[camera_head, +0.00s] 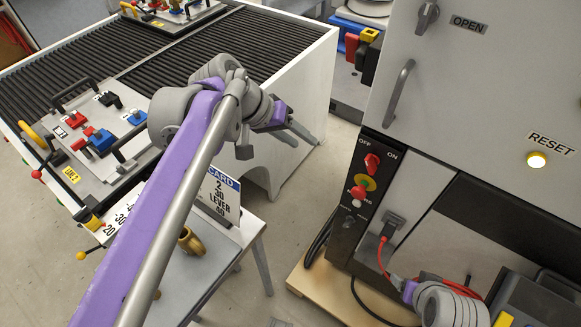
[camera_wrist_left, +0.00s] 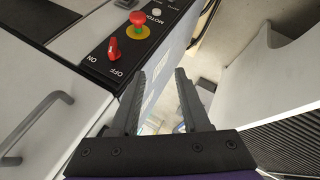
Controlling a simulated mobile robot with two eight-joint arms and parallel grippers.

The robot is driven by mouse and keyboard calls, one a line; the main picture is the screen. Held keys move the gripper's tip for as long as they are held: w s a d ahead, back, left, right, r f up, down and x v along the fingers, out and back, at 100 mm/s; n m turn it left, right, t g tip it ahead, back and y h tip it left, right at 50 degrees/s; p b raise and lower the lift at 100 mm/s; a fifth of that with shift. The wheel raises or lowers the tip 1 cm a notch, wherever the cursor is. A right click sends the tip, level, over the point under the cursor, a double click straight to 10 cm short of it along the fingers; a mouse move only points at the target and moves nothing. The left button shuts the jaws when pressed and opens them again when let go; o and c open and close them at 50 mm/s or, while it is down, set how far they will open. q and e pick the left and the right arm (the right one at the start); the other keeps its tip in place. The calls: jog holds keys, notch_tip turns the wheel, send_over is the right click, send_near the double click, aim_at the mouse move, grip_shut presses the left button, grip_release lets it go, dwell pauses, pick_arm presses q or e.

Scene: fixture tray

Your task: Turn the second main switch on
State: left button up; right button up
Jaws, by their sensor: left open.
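The red rotary main switch (camera_head: 372,163) is on a black panel, below the OFF and ON labels. Its handle seems to point toward OFF. It also shows in the left wrist view (camera_wrist_left: 113,50), to the left of the fingers. My left gripper (camera_head: 306,133) is open and empty. It is in the air left of the panel, apart from the switch. Its two fingers (camera_wrist_left: 160,80) are spread in the wrist view. My right gripper (camera_head: 408,289) is at the lower right by a red cable; its fingers are not clear.
A red emergency button on a yellow base (camera_head: 358,192) is just below the switch. The grey cabinet (camera_head: 470,80) has a handle (camera_head: 399,93) and a glowing RESET button (camera_head: 537,160). A roller conveyor (camera_head: 250,40) and a fixture tray (camera_head: 75,100) stand at the left.

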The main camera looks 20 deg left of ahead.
pick_arm(q)
jog(key=s+f+n, duration=0.3)
jog(key=s+f, duration=0.1)
jog(key=shift+s+d+n+t+h, duration=0.1)
jog(key=shift+s+n+t+h, duration=0.1)
jog(key=shift+n+t+h, duration=0.15)
